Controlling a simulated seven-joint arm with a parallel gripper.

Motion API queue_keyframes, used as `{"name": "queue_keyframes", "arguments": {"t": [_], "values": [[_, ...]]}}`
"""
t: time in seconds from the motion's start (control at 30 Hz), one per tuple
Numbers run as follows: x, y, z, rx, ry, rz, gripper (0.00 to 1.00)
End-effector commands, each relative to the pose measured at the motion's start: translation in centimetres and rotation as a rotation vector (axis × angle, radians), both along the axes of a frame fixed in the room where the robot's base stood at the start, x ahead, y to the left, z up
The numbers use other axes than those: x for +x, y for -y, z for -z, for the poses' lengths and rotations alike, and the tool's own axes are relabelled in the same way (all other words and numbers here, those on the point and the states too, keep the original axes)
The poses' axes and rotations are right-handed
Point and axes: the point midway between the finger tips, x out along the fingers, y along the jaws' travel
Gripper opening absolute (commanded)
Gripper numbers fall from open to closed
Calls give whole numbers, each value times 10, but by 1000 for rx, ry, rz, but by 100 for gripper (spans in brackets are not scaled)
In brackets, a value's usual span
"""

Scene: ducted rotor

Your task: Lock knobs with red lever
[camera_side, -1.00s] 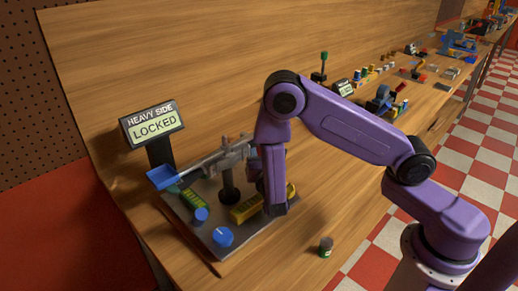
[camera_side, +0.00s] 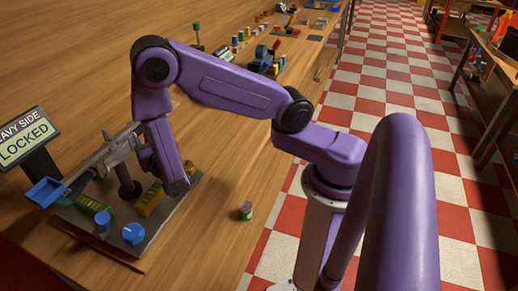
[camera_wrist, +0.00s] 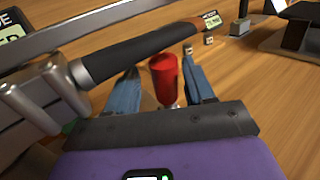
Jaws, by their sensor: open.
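In the wrist view a red lever handle (camera_wrist: 164,78) stands between the blue fingers of my open gripper (camera_wrist: 161,68). A gap shows on its right; I cannot tell whether the left finger touches it. In the side view my gripper (camera_side: 147,160) is mostly hidden behind my arm, at the device's right end, and the red lever is hidden. Two blue knobs (camera_side: 102,222) (camera_side: 133,233) sit on the front of the grey base plate (camera_side: 118,246). The sign (camera_side: 26,140) reads "LOCKED".
A grey beam (camera_side: 108,155) with a blue pan (camera_side: 45,192) crosses above the plate. In the wrist view a dark bar (camera_wrist: 145,52) runs close beside the lever. A small green-topped jar (camera_side: 246,211) stands on the wooden bench (camera_side: 215,225), whose front is otherwise mostly clear.

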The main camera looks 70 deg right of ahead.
Motion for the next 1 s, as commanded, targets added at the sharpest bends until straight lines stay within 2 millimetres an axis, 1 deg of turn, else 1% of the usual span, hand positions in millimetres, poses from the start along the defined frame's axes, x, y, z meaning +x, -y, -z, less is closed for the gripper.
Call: {"name": "queue_keyframes", "arguments": {"t": [0.03, 0.1, 0.9, 0.93, 1.0], "values": [[-8, -7, 0, -3, -1, -6, 53], [-18, -13, 0, -2, 0, -7, 53], [-132, -88, 0, -1, 3, -6, 53], [-135, -88, -1, 0, 3, 3, 53], [-134, -71, -3, 13, 4, 82, 53]]}}
